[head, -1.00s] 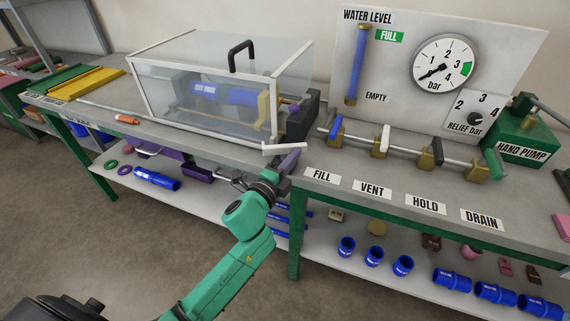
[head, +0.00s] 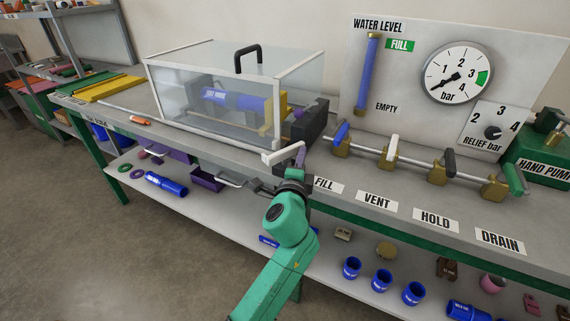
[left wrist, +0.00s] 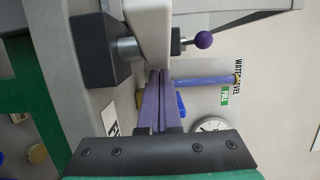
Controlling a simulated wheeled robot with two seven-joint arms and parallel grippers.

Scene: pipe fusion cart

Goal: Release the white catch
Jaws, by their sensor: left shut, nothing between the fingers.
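The white catch (head: 283,153) is a pale bar at the lower front right corner of the clear-walled box (head: 215,120). It slants up to the right. In the left wrist view a large white part, which looks like the catch (left wrist: 150,35), lies just beyond my fingertips. My left gripper (head: 299,156) has purple fingers, shut and empty, at the right end of the catch. They show in the left wrist view (left wrist: 158,80) close against the white part; whether they touch cannot be told. My right gripper is not in view.
A black block (head: 310,120) stands right of the box. Valves with coloured levers (head: 392,148) line a pipe further right, before the gauge panel (head: 400,90). A purple knob (left wrist: 204,40) shows close by in the left wrist view. A lower shelf holds blue fittings (head: 382,280).

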